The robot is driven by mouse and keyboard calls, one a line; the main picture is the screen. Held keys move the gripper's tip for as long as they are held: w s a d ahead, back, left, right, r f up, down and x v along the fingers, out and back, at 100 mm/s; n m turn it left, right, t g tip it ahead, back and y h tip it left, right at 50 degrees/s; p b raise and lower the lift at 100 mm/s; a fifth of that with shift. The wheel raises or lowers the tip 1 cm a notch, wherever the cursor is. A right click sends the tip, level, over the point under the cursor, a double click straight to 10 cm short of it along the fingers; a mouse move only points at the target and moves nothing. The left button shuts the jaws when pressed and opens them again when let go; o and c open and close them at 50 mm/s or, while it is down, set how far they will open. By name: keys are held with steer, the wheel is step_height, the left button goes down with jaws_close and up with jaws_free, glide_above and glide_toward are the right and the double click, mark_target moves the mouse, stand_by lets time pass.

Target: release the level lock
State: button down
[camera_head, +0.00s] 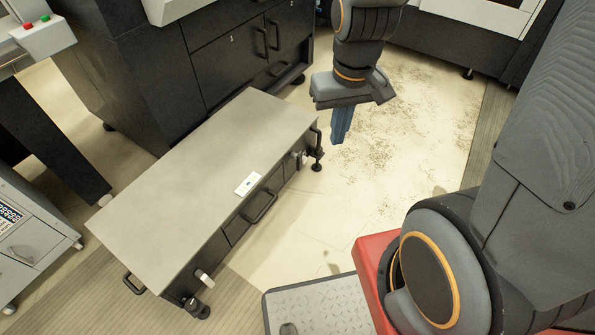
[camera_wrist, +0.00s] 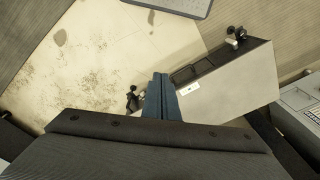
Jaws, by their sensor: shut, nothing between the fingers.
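A low grey-topped platform (camera_head: 205,175) with dark sides stands on the floor; it also shows in the wrist view (camera_wrist: 238,92). Dark levelling feet stand by these corners, the far foot (camera_head: 317,163) and the front foot (camera_head: 196,308). I cannot tell which part is the level lock. My gripper (camera_head: 341,138) points down, shut and empty, just right of the far corner.
Black cabinets (camera_head: 230,55) with handles stand close behind the platform. A handle (camera_head: 260,206) sticks out of its right side, and a white label (camera_head: 248,184) lies on top. A metal tread plate (camera_head: 318,306) is at the bottom. Stained floor (camera_head: 410,130) to the right is clear.

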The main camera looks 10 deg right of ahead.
mark_target(299, 162)
steer(key=w+a+f+n+t+b, duration=0.1)
steer(key=w+f+b, duration=0.7)
steer(key=f, duration=0.9)
steer(key=w+a+f+n+t+b, duration=0.2)
steer(key=w+f+b, duration=0.7)
steer(key=f, duration=0.8)
steer(key=w+a+f+n+t+h+b, duration=0.1)
steer(key=w+a+f+n+t+b, duration=0.1)
steer(key=w+f+b, duration=0.7)
step_height(299, 162, down, 8)
steer(key=shift+w+a+f+n+t, duration=0.1)
steer(key=shift+w+a+n+t, duration=0.05)
steer(key=shift+w+n+t, duration=0.75)
steer(key=shift+s, duration=0.2)
steer(key=w+d+f+b, duration=0.3)
steer(key=w+f+b, duration=0.2)
steer(key=w+f, duration=0.3)
steer(key=shift+w+d, duration=0.25)
steer(key=shift+w, duration=0.1)
steer(key=shift+a, duration=0.1)
